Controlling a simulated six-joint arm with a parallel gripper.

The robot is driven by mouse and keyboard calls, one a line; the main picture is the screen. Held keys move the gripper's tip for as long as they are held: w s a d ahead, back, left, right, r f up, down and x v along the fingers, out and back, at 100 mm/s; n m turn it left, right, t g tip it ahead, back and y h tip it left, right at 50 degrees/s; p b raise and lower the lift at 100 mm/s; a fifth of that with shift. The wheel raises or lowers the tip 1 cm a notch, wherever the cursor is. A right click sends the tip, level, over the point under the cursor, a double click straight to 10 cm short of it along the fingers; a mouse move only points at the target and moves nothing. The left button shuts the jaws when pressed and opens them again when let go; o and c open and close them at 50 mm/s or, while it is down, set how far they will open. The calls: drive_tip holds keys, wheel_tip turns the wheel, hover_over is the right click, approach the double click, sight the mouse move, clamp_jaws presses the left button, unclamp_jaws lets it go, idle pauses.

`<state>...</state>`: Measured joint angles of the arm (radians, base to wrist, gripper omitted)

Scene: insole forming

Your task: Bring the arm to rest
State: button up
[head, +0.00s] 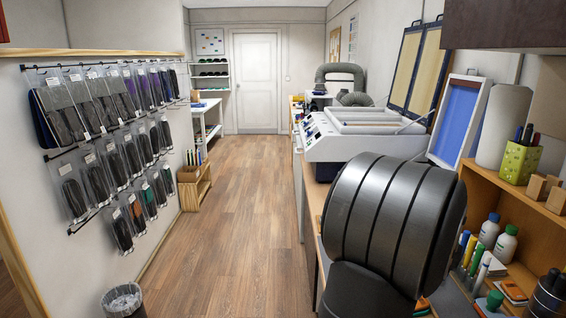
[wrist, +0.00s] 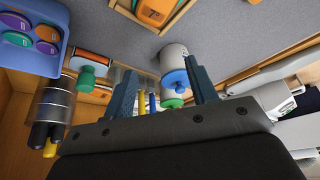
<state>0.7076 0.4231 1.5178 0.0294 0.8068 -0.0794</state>
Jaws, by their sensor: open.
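My gripper (wrist: 163,92) shows in the wrist view with its two dark blue-grey fingers spread wide apart. It is open, and nothing is held between the fingers. In the head view my dark, rounded arm links fill the lower right, in front of the worktop. The gripper itself is hidden there.
In the wrist view, a blue tray with round coloured pots (wrist: 62,55) is at upper left. The head view shows a forming machine (head: 365,130), a wooden shelf with bottles (head: 505,245), hanging insoles (head: 100,110), and a bin (head: 123,300). The wooden floor (head: 235,200) is clear.

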drive_tip(key=shift+f, duration=1.5)
drive_tip(key=shift+r, duration=0.6)
wheel_tip(320, 180, up, 4)
drive_tip(key=s+d+m, duration=0.1)
drive_tip(key=s+d, duration=0.2)
drive_tip(key=d, duration=1.1)
drive_tip(key=shift+d, duration=0.35)
drive_tip(key=shift+a, duration=0.1)
